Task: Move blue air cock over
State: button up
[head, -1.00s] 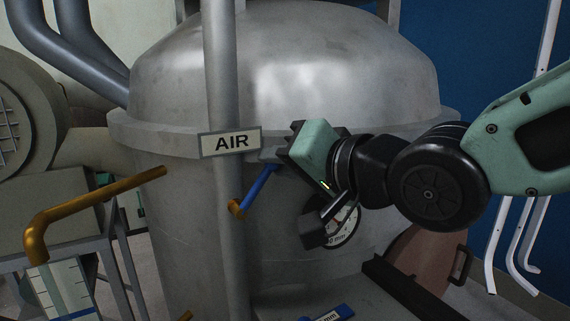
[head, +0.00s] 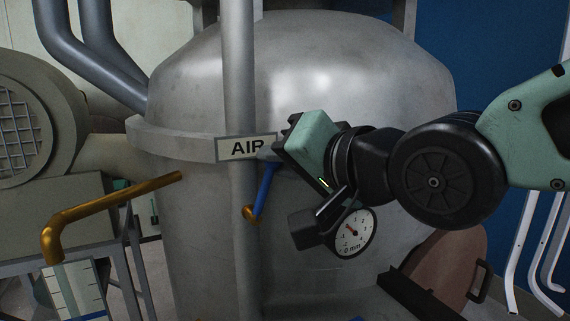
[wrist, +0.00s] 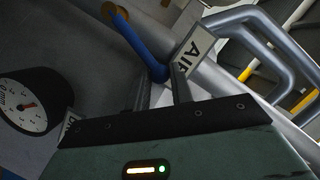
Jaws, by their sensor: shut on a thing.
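The blue air cock (head: 263,188) is a blue lever on a brass pivot (head: 250,213), mounted on the grey vertical pipe below the AIR sign (head: 238,148). The lever points up and slightly right from its pivot. My gripper (head: 267,154) is shut on the lever's upper end and covers the right edge of the sign. In the wrist view, the blue lever (wrist: 140,45) runs from the brass pivot down to between my two fingers (wrist: 163,86). The lever's very tip is partly hidden by the fingers.
A large metal tank (head: 300,80) stands close behind the pipe. A dial gauge (head: 353,233) sits just below my wrist. A brass pipe (head: 110,205) juts out at the left, beside a grey machine with a grille (head: 25,125). White pipes (head: 545,250) stand at the right.

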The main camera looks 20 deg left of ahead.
jog(key=shift+o, duration=0.2)
jog(key=shift+s+a+r+b, duration=0.2)
jog(key=shift+s+a+b, duration=0.55)
jog(key=shift+s+b, duration=0.2)
jog(key=o, duration=0.8)
jog(key=shift+o, duration=0.2)
jog(key=shift+r, duration=0.1)
